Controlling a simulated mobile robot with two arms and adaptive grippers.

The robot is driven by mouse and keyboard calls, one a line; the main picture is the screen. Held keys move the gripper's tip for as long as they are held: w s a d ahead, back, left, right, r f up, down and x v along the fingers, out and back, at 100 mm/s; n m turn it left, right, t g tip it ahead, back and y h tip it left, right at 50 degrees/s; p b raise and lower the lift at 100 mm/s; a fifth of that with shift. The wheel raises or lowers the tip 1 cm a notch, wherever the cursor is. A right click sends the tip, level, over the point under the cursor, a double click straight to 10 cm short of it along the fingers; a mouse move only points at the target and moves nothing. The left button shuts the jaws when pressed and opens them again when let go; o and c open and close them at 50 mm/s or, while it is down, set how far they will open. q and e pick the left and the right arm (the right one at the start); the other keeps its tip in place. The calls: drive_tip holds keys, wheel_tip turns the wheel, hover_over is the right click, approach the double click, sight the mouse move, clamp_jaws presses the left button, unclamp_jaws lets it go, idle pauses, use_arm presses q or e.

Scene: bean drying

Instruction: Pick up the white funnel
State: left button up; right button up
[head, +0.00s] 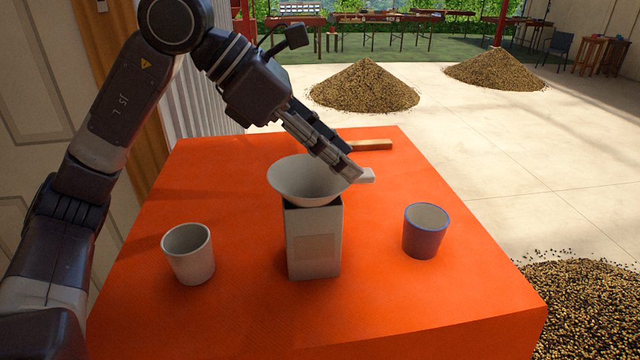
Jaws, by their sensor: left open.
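The white funnel (291,182) rests upright in the top of a grey square canister (314,240) near the middle of the orange table. Its wide bowl faces up and a short tab handle (367,176) sticks out to the right. My left gripper (352,174) reaches down from the upper left, with its fingertips at the funnel's right rim beside the handle. The gripper is open. Whether the fingers touch the funnel, or stand on both sides of the handle, I cannot tell. The funnel's spout is hidden inside the canister. My right gripper is not in view.
A white cup (188,254) stands left of the canister and a blue cup (424,231) stands right. A wooden-handled tool (370,145) lies behind the gripper. The orange table (400,300) is clear in front. Bean piles (363,86) lie on the floor beyond.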

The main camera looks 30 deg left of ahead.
sight(366, 172)
use_arm(q)
drive_tip(key=x, duration=0.2)
drive_tip(key=p+x, duration=0.1)
drive_tip(key=x, duration=0.1)
drive_tip(key=shift+w+d+f+p, duration=0.15)
drive_tip(key=shift+d+p, duration=0.15)
drive_tip(key=shift+d, duration=0.2)
drive_tip(key=shift+w+d+f, duration=0.15)
drive_tip(key=shift+d+f, duration=0.1)
drive_tip(key=c, duration=0.8)
clamp_jaws()
